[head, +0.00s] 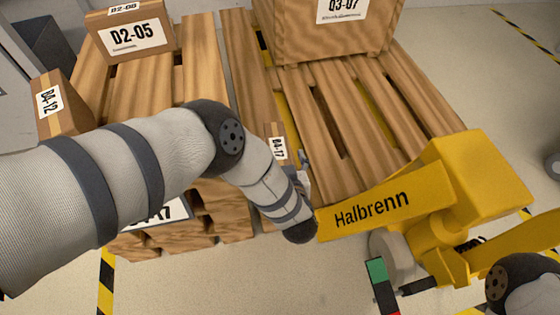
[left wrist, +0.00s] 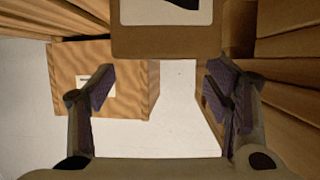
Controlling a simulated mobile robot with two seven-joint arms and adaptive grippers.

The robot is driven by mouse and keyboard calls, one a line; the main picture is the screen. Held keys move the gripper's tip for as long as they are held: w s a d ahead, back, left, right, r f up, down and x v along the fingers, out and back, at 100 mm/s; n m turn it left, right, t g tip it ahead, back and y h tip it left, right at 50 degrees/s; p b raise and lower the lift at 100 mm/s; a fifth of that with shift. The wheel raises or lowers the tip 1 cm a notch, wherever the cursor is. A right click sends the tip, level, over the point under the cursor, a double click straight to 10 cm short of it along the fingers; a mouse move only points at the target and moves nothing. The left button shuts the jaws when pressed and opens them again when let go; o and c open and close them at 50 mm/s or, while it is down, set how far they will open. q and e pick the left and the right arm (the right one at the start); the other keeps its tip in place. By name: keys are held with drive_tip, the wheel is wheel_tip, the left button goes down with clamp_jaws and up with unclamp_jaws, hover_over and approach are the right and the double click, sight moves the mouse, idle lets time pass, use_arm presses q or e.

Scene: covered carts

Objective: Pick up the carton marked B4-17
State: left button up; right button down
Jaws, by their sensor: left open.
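My left gripper (head: 304,182) is mostly hidden behind my own wrist, close to that carton. In the left wrist view the left gripper (left wrist: 162,88) is open, with nothing between its fingers. A brown carton (left wrist: 165,45) with a white label, cut off by the top edge, lies ahead of the fingers; its marking cannot be read there. My right gripper is not in view.
A yellow pallet jack (head: 365,208) lettered Halbrenn stands at the right. Another carton (left wrist: 132,102) is at the left in the wrist view.

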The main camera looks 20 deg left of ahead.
sight(278, 150)
use_arm(q)
drive_tip(key=b+x, duration=0.1)
drive_tip(key=x, duration=0.1)
drive_tip(key=b+x, duration=0.1)
drive_tip(key=x, duration=0.2)
drive_tip(key=shift+s+a+f, duration=0.15)
drive_tip(key=shift+f, duration=0.2)
drive_tip(key=shift+r, duration=0.3)
clamp_jaws()
